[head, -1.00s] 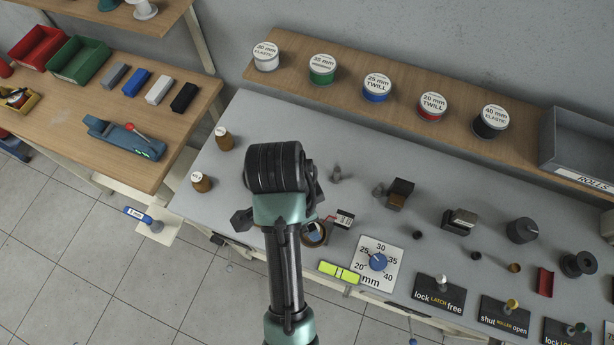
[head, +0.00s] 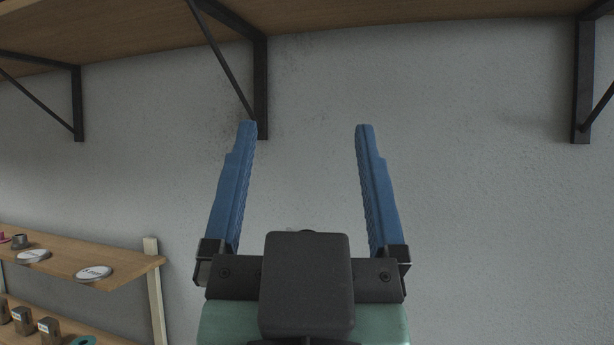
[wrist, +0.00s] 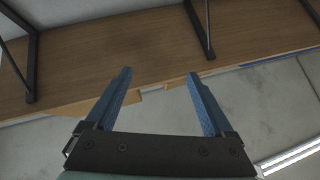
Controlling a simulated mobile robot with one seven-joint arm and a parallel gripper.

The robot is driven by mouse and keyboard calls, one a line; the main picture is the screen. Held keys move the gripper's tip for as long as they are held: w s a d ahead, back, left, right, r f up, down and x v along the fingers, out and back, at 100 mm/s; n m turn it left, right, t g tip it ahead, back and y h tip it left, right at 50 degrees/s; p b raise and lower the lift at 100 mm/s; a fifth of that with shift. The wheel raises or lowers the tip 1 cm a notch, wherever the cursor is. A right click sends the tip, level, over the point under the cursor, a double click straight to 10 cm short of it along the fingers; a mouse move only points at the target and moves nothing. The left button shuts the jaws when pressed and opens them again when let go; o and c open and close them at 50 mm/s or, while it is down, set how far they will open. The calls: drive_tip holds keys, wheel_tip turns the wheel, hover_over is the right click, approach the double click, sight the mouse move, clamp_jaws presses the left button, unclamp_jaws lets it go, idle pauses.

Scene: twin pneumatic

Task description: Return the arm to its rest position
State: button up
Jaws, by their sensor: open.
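My gripper (head: 306,195) is raised in front of the bare grey wall in the head view, its two blue fingers pointing up. The fingers stand wide apart with nothing between them, so it is open and empty. In the wrist view the gripper (wrist: 160,85) also shows open, with the underside of a wooden shelf beyond the fingertips. Most of my arm is out of view below the gripper in the head view.
A wooden shelf (head: 400,14) on black brackets (head: 262,90) runs along the top of the head view. A lower wooden rack (head: 125,270) with white-lidded and small dark items stands at left. The wall (head: 490,210) at right is bare.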

drive_tip(key=shift+s+r+n+t, duration=0.4)
drive_tip(key=shift+s+r+t, duration=0.2)
drive_tip(key=shift+s+r, duration=0.45)
wheel_tip(320, 180, down, 10)
drive_tip(key=b, duration=0.9)
drive_tip(key=shift+r, duration=0.15)
